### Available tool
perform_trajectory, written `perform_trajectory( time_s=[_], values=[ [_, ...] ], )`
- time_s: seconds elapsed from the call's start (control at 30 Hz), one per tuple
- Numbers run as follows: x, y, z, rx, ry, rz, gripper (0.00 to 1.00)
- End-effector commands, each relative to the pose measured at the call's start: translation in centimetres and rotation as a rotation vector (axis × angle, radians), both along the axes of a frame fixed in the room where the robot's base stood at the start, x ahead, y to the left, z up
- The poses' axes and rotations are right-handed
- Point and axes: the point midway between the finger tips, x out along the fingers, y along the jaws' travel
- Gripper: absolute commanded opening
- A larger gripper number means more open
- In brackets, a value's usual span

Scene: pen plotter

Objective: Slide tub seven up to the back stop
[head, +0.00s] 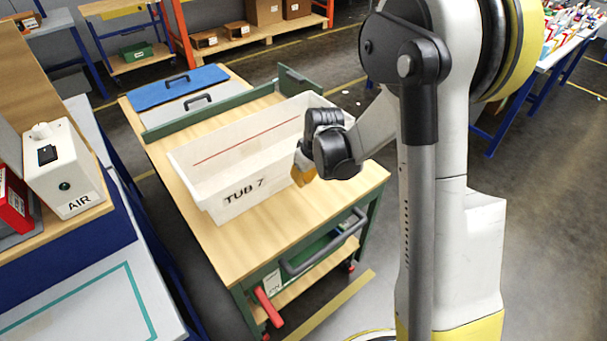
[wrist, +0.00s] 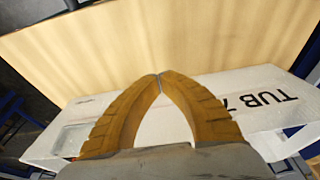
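Tub seven (head: 215,190) is a long white open bin marked "TUB 7", with a red line inside. It stands on a wooden bench top (head: 220,245). The green back stop (head: 208,112) runs behind it, with a strip of bare wood between. My gripper (head: 301,172) is at the near long wall, right of the label; contact is unclear. In the wrist view, the orange fingers (wrist: 160,76) meet at their tips with nothing visible between them. The labelled tub wall (wrist: 215,88) shows behind them.
A green side piece (head: 300,80) stands at the bench's far right corner. A blue lid-like panel (head: 178,88) and a grey panel with handles lie behind the stop. The bench front has a grey handle (head: 325,243) and a red lever (head: 268,307). An AIR box (head: 65,168) stands left.

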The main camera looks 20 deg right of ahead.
Motion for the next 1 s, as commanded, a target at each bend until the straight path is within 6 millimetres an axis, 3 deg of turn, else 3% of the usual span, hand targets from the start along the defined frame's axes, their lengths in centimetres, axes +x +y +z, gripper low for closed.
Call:
perform_trajectory(
  time_s=[0.03, 0.23, 0.5, 1.0],
  values=[
    [0.4, 0.1, -1.6, 0.000, 0.000, 0.000, 0.00],
    [1.5, 0.5, -5.5, 0.000, 0.000, -0.001, 0.00],
    [4.7, 1.5, -4.9, 0.000, 0.000, -0.001, 0.00],
    [5.6, 1.8, -4.7, 0.001, -0.001, -0.001, 0.00]
  ],
)
